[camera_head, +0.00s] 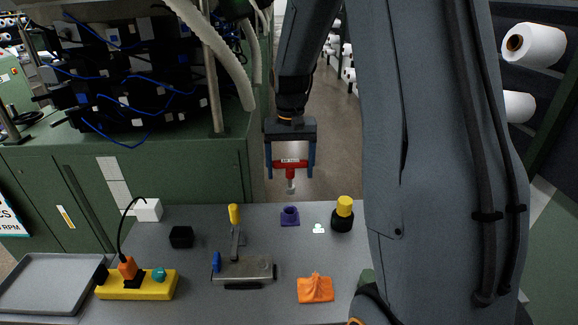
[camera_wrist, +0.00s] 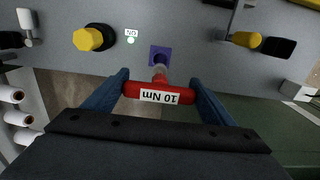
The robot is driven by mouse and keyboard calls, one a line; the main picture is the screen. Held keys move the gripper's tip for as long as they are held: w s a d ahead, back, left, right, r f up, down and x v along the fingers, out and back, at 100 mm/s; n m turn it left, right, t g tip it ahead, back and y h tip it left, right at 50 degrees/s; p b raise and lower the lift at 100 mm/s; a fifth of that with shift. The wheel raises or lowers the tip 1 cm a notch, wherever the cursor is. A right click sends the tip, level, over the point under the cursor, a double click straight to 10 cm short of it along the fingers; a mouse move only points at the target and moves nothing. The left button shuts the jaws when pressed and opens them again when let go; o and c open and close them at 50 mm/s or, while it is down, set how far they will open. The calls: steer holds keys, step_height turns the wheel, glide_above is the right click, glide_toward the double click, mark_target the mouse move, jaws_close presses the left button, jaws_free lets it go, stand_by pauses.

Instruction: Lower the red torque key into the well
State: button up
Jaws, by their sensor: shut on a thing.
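My gripper (camera_head: 290,162) is shut on the red torque key (camera_head: 290,164) by its crossbar. The key hangs upright with its grey shaft pointing down, above the far edge of the table. In the wrist view the red bar of the key (camera_wrist: 158,93) lies between the two blue fingers and bears a "10 Nm" label. The purple well (camera_head: 290,216) stands on the table, below the key and apart from it. In the wrist view the well (camera_wrist: 161,54) shows just beyond the key's shaft, which covers part of it.
A black holder with a yellow knob (camera_head: 344,206) stands right of the well. A metal clamp fixture (camera_head: 243,269), an orange cloth (camera_head: 315,288), a yellow power strip (camera_head: 137,285) and a grey tray (camera_head: 50,283) occupy the nearer table. The green knitting machine (camera_head: 180,160) rises at left.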

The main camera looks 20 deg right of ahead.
mark_target(290, 179)
steer(key=shift+s+a+p, duration=0.1)
steer(key=shift+p, duration=0.25)
steer(key=shift+f+b, duration=1.4)
steer(key=shift+f, duration=1.55)
steer(key=shift+f, duration=2.35)
stand_by(1.3)
steer(key=o, duration=1.2)
steer(key=shift+c, duration=0.2)
steer(key=shift+r, duration=0.1)
